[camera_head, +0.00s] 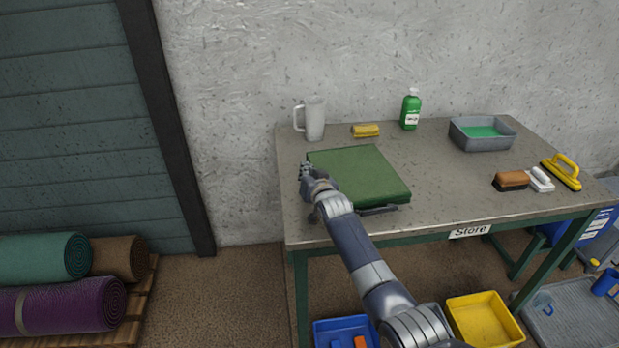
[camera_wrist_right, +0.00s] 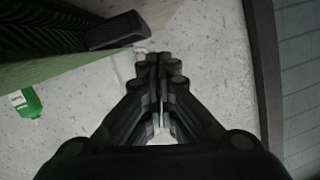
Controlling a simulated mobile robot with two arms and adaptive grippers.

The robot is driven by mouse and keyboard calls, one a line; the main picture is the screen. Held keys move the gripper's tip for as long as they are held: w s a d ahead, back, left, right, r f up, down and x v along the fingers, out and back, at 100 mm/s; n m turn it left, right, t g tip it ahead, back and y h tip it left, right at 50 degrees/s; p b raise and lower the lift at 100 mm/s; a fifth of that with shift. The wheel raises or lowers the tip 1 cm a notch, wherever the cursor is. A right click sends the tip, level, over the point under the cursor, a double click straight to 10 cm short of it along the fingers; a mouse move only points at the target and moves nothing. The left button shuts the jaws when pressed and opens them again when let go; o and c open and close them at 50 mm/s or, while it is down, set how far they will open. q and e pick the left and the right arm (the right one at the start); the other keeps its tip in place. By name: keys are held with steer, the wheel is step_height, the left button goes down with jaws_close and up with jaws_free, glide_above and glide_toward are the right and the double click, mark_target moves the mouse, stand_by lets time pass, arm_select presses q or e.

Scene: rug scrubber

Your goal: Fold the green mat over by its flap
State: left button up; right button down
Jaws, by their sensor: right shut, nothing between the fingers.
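The green mat (camera_head: 365,172) lies on the table as a thick, flat, square slab. It also fills the upper left of the right wrist view (camera_wrist_right: 55,73). A dark tab, apparently the flap (camera_wrist_right: 115,30), sticks out from it there; a dark strip also shows at the mat's front edge in the head view. My right gripper (camera_head: 305,172) is at the mat's left edge, and my forearm crosses its front left corner. In the right wrist view its fingers (camera_wrist_right: 160,62) are together with nothing between them, apart from the tab. My left gripper is out of view.
On the table (camera_head: 440,190) stand a grey jug (camera_head: 315,120), a yellow sponge (camera_head: 366,131), a green bottle (camera_head: 411,110) and a grey basin (camera_head: 482,146) of green liquid. Several brushes (camera_head: 511,181) lie at the right. Bare tabletop lies between mat and brushes.

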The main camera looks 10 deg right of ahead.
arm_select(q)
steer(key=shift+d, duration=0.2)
arm_select(e)
steer(key=v, duration=1.2)
